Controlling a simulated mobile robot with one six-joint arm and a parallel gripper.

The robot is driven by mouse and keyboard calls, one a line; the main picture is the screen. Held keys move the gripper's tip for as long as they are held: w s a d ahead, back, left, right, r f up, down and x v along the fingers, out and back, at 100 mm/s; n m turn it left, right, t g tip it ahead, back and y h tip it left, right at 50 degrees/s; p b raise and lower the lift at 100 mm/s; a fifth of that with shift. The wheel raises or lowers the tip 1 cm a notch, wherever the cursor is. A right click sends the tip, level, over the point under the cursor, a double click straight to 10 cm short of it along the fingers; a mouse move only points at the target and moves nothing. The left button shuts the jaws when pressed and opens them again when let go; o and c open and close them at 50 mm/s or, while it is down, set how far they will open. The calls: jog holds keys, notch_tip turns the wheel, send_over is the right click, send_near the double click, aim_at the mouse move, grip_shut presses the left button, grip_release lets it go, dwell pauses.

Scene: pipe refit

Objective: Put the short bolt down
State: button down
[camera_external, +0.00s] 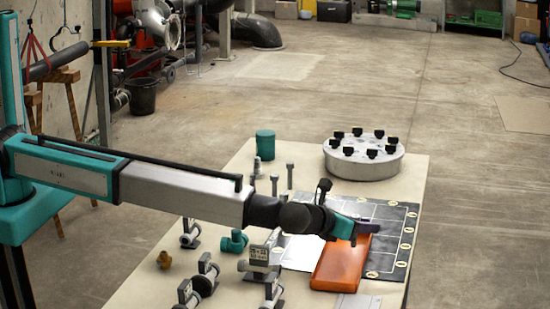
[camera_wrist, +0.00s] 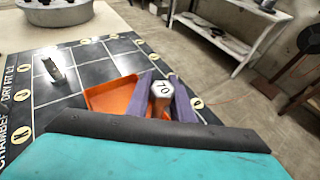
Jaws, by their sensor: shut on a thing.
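My gripper (camera_external: 364,230) is over the orange tray (camera_external: 336,270) in the external view. In the wrist view its two purple fingers (camera_wrist: 162,100) are shut on a grey bolt (camera_wrist: 161,88) with "70" on its head. This looks like the short bolt; its lower part is hidden between the fingers. The orange tray (camera_wrist: 108,96) shows just left of and behind the fingers. I cannot tell how high the bolt is above the tray or the mat.
A dark gridded mat (camera_wrist: 100,58) with round labels lies beside the tray. A round flange with black knobs (camera_external: 363,163) stands at the back of the table. Upright bolts (camera_external: 290,176), a teal cylinder (camera_external: 265,146) and several fittings (camera_external: 234,241) occupy the left.

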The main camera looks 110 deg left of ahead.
jog(key=shift+f+p, duration=0.55)
jog(key=shift+f, duration=1.2)
jog(key=c, duration=1.6)
grip_release()
jog(key=shift+f, duration=0.1)
jog(key=shift+o, duration=0.2)
jog(key=b+v, duration=0.2)
jog(key=v, duration=1)
jog(key=shift+r, duration=0.2)
jog(key=shift+a, duration=0.1)
